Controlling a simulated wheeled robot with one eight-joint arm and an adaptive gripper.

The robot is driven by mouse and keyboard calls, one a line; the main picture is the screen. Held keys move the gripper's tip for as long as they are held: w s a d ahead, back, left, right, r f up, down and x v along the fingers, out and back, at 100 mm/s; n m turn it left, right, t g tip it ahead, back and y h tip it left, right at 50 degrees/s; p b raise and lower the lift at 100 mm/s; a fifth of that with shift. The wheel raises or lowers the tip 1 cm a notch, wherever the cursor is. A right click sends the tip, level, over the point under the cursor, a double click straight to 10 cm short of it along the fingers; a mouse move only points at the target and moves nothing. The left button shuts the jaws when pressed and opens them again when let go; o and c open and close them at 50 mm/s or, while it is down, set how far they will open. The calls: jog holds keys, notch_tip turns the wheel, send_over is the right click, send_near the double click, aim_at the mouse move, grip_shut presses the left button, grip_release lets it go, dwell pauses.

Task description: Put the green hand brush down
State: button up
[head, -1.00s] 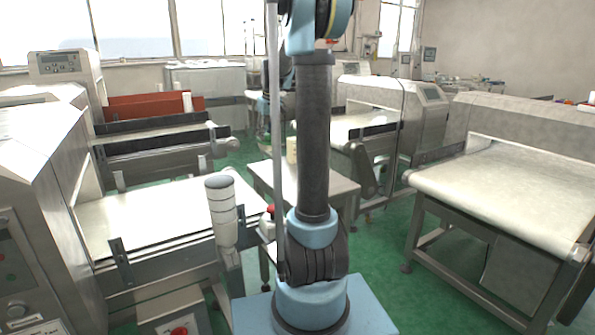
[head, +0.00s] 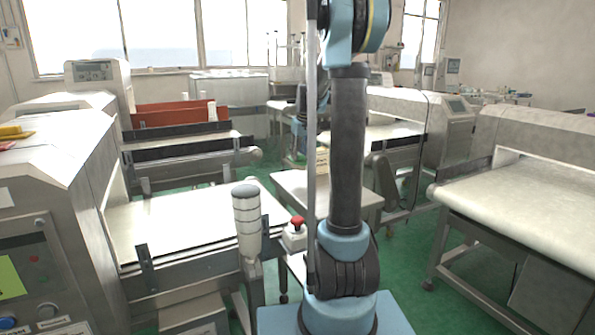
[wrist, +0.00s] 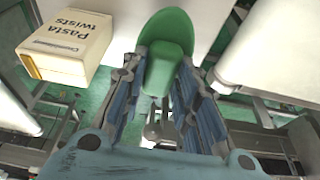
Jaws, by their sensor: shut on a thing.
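In the wrist view the green hand brush (wrist: 168,62) is between the two fingers of my gripper (wrist: 160,85), which is shut on it. The brush's wider end points toward the top of the picture. A pale surface (wrist: 118,45) lies beneath and around it; I cannot tell whether the brush touches it. In the head view my arm column stands in the middle, and the gripper and brush cannot be made out clearly.
A "Pasta twists" box (wrist: 66,45) stands left of the brush. In the head view a small table (head: 292,186) stands behind my arm, with conveyor machines left and right (head: 540,190). A red button (head: 297,221) and a white-grey post (head: 247,222) are nearby. Green floor shows between them.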

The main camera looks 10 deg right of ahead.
aim_at(299, 164)
jog(key=shift+f, duration=2.9)
jog(key=o, duration=1)
jog(key=v, duration=1.2)
jog(key=shift+s, duration=0.1)
